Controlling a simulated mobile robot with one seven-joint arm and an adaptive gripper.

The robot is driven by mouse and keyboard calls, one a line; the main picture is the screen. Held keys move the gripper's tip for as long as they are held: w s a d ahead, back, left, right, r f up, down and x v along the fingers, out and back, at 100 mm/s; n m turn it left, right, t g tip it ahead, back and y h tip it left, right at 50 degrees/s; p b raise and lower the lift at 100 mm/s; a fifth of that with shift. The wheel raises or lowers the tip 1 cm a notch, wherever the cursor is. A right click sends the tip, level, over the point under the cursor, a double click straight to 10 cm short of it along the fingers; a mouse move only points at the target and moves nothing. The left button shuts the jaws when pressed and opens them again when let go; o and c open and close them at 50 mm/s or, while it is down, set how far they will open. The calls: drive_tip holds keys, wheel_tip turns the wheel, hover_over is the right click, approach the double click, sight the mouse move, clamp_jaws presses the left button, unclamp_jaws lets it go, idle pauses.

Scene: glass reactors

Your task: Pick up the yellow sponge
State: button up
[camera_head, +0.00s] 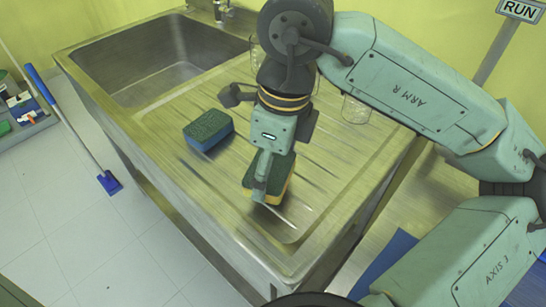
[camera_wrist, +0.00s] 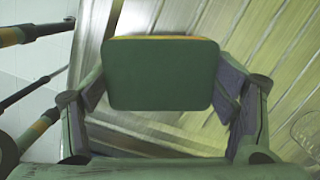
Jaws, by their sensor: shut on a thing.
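The yellow sponge (camera_head: 285,189) has a dark green scouring top and yellow sides. It is at the front part of the steel drainboard, and whether it touches the board or is just above it I cannot tell. My gripper (camera_head: 268,180) points down over it and is shut on it, partly hiding it. In the wrist view the sponge's green top (camera_wrist: 160,75) fills the space between the two fingers, with a thin yellow edge showing at its far side.
A blue sponge (camera_head: 208,130) with a green top lies on the ridged drainboard (camera_head: 330,165) to the left. The sink basin (camera_head: 165,62) is at the back left. A clear glass vessel (camera_head: 356,108) stands behind, to the right. A blue-handled tool (camera_head: 72,130) stands left of the counter.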

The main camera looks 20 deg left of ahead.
drive_tip(key=s+d, duration=0.1)
drive_tip(key=s, duration=0.3)
drive_tip(key=s+d, duration=0.1)
drive_tip(key=s, duration=0.2)
drive_tip(key=s+d, duration=0.1)
drive_tip(key=s, duration=0.3)
drive_tip(key=shift+s+d+r+b, duration=0.15)
drive_tip(key=shift+s+r+b, duration=0.15)
drive_tip(key=shift+s+d+r, duration=0.15)
drive_tip(key=shift+s+r, duration=0.15)
drive_tip(key=shift+s, duration=0.35)
